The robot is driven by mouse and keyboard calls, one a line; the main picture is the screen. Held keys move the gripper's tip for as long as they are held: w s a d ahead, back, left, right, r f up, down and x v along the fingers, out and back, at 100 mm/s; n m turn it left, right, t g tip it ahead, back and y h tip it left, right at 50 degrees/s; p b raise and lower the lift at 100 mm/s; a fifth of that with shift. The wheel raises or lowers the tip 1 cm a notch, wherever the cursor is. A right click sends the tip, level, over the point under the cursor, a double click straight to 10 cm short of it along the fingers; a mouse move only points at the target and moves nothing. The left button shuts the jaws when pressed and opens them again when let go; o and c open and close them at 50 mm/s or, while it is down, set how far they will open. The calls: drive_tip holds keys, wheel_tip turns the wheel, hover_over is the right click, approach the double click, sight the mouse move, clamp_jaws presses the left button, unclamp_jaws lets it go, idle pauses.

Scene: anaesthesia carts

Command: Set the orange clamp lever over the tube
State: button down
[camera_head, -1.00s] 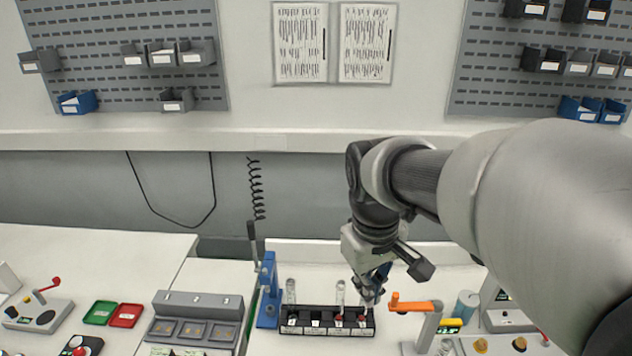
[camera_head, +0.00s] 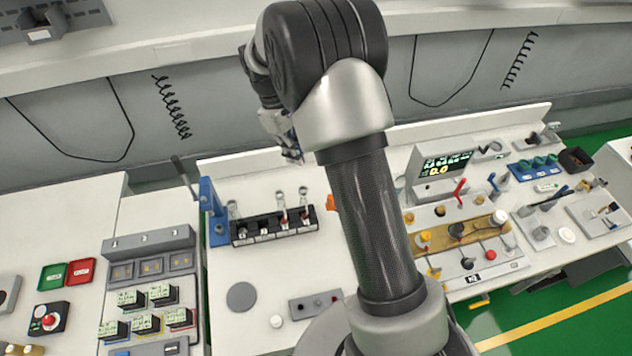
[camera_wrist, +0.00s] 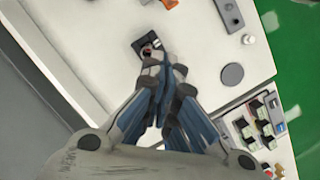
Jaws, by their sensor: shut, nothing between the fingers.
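The orange clamp lever (camera_head: 332,202) shows only as a small orange piece beside my arm in the head view; my arm hides the rest. A small orange patch, perhaps the same lever, is at the top edge of the wrist view. The black rack (camera_head: 271,229) holds clear tubes (camera_head: 303,196), upright, some with red at the bottom. Part of a black rack (camera_wrist: 142,44) with a red spot shows just beyond my fingers in the wrist view. My gripper (camera_wrist: 164,72) is shut and empty. In the head view my gripper (camera_head: 289,149) is above and behind the rack, partly hidden.
A blue stand (camera_head: 212,208) is left of the rack. A display unit (camera_head: 440,168) and a panel with coloured knobs (camera_head: 462,232) stand to the right. A grey disc (camera_head: 241,296) and a grey switch box (camera_head: 315,305) lie in front, with bare white bench between.

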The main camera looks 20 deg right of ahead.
drive_tip(key=shift+s+f, duration=0.1)
drive_tip(key=shift+f, duration=0.05)
drive_tip(key=s+d+f, duration=0.3)
drive_tip(key=s+f, duration=0.2)
drive_tip(key=f, duration=0.4)
drive_tip(key=shift+s+d+f, duration=0.15)
drive_tip(key=shift+d+f, duration=0.1)
drive_tip(key=shift+s, duration=0.2)
